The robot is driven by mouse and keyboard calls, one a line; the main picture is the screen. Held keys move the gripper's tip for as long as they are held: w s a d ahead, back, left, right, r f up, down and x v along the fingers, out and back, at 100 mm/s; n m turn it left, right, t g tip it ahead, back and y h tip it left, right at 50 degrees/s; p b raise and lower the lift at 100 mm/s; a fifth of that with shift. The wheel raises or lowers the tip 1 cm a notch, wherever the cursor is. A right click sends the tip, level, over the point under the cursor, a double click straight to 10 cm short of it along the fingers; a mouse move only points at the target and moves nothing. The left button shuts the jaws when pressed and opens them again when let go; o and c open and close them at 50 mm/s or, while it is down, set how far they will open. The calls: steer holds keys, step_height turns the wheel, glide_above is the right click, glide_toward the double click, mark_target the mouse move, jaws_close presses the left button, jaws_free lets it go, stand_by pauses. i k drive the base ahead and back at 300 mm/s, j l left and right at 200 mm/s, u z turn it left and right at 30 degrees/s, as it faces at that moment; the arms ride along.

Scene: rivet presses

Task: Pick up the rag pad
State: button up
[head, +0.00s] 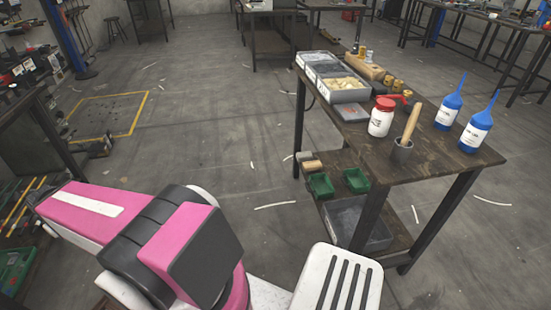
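A flat grey pad with a reddish edge (346,113) lies on the dark wooden bench top, just in front of the grey bins. It may be the rag pad, but it is too small to tell for sure. A red-lidded white bottle (381,118) stands to its right. My pink, white and black arm fills the lower left, apart from the bench. My gripper does not show, so its fingers and anything in them are hidden.
The floor (215,130) left of the bench is mostly clear.

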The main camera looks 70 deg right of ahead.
mark_target(305, 156)
steer(key=z, duration=2.95)
steer(key=i+j+z, duration=0.3)
steer(key=i+j, duration=0.3)
steer(key=j, duration=0.1)
